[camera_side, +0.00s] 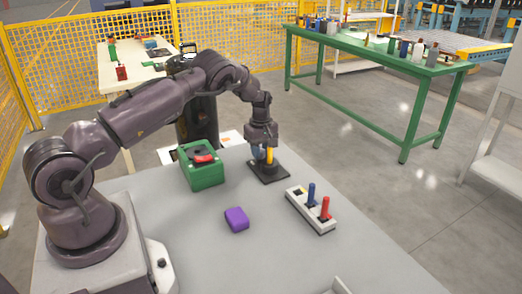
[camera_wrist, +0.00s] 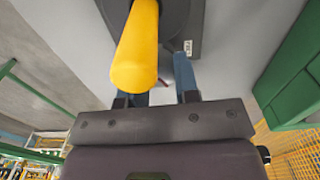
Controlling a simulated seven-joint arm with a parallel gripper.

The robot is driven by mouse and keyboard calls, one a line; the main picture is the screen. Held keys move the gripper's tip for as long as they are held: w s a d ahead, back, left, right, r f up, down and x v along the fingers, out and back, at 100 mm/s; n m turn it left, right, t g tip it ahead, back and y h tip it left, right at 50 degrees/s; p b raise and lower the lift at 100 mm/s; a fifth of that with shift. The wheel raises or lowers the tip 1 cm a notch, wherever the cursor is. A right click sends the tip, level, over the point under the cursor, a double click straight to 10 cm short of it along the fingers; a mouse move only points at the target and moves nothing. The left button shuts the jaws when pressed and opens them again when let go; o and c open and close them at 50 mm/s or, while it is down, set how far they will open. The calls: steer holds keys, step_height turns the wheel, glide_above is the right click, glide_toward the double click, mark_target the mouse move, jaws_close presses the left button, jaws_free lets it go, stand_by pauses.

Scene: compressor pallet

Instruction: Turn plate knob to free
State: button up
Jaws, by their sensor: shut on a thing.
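The plate knob shows as a yellow bar (camera_side: 270,155) standing up from a black square plate (camera_side: 269,173) on the grey table. In the wrist view the yellow bar (camera_wrist: 136,50) is large and close, and hides part of one blue finger. The black plate (camera_wrist: 195,20) lies behind it, with a small white label (camera_wrist: 188,47) whose lettering is too small to read surely. My gripper (camera_side: 262,158) points down over the plate and is shut on the knob. It also shows in the wrist view (camera_wrist: 160,85); the exact contact is hidden.
A green box with a red-and-black top (camera_side: 202,165) stands left of the plate. A white block with blue and red pegs (camera_side: 310,212) lies to the right. A purple block (camera_side: 236,219) lies in front. The table between them is clear.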

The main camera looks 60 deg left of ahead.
steer(key=n, duration=0.5)
steer(key=shift+n, duration=0.3)
stand_by(0.4)
steer(key=o, duration=0.9)
step_height(320, 180, up, 13)
steer(key=shift+r, duration=0.1)
